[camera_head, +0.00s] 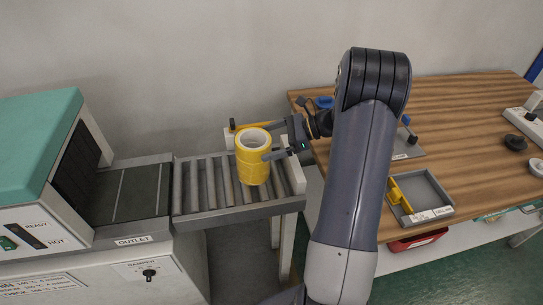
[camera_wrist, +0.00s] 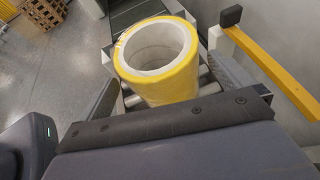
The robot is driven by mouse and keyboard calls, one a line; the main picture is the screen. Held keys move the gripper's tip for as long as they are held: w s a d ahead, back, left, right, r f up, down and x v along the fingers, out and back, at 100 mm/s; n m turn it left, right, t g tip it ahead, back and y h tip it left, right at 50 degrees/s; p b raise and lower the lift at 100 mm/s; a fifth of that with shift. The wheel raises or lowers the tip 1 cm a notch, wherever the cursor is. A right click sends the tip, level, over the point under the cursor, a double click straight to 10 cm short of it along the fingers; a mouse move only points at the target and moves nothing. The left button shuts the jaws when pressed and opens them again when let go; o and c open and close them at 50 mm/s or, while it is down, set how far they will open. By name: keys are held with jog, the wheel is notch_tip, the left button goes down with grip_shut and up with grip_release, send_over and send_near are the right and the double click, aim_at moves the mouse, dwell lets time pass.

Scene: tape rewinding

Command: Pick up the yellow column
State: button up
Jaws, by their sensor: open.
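The yellow column (camera_head: 254,164) is an upright yellow cylinder with a hollow white core. It stands on the roller conveyor at the machine's outlet. It also shows in the wrist view (camera_wrist: 165,75), tilted in the picture. My gripper (camera_head: 250,141) is at the column's right side in the head view, with one finger behind it and one in front. In the wrist view the fingers (camera_wrist: 172,82) show on either side of the column. The jaws are open; whether either finger touches it I cannot tell.
The roller conveyor (camera_head: 186,190) leads from a teal-topped machine (camera_head: 40,135) marked OUTLET. A yellow bar (camera_wrist: 275,75) stands by the conveyor's end. A wooden table (camera_head: 460,110) on the right holds a grey tray (camera_head: 428,192); a red bin (camera_head: 415,242) is below it.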

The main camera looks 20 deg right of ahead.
jog(key=shift+c, duration=0.3)
jog(key=c, duration=1.5)
